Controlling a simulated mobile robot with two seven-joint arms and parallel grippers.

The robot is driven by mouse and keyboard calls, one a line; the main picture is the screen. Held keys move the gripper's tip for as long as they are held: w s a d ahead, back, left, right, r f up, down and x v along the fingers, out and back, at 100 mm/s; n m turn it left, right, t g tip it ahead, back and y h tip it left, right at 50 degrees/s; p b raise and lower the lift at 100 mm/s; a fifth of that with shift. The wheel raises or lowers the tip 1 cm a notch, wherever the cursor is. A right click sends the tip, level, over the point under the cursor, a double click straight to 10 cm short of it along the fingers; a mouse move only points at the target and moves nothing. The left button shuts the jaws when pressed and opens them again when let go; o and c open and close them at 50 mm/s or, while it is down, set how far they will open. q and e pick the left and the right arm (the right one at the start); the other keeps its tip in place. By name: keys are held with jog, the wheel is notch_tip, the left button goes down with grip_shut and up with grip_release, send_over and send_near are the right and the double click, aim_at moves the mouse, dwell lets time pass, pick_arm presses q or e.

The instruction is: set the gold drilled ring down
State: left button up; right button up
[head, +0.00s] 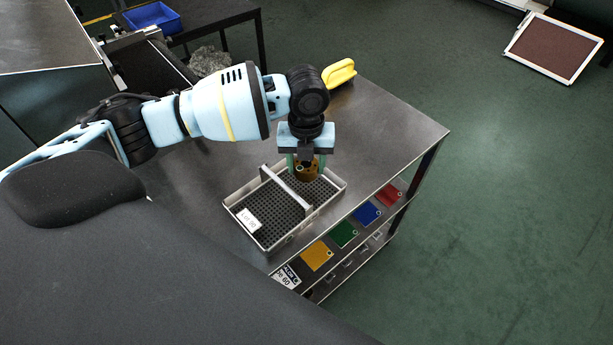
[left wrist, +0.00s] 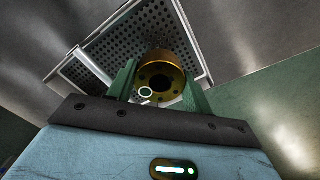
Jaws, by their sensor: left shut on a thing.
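The gold drilled ring (left wrist: 160,77) is between the green fingers of my left gripper (head: 306,166), which is shut on it. The ring also shows in the head view (head: 311,173), partly hidden by the fingers. It is over the far right part of a perforated tray (head: 235,204) with a pale rim and a bar across it. I cannot tell whether the ring touches the tray floor. In the left wrist view the tray (left wrist: 205,62) lies behind the ring. My right gripper is not in view.
The tray stands on a metal table (head: 400,130). A yellow object (head: 340,73) lies at the table's back edge. Yellow, green, blue and red cards (head: 343,234) are on the shelf below. A blue bin (head: 152,17) stands at the back left. The table right of the tray is clear.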

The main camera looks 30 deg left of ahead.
aim_at(306, 186)
pick_arm(q)
jog(key=shift+f, duration=2.35)
jog(key=shift+f, duration=0.2)
jog(key=o, duration=1.4)
jog(key=shift+o, duration=0.2)
jog(key=shift+r, duration=0.1)
notch_tip(306, 186, up, 12)
jog(key=shift+r+p, duration=0.1)
jog(key=shift+p, duration=0.25)
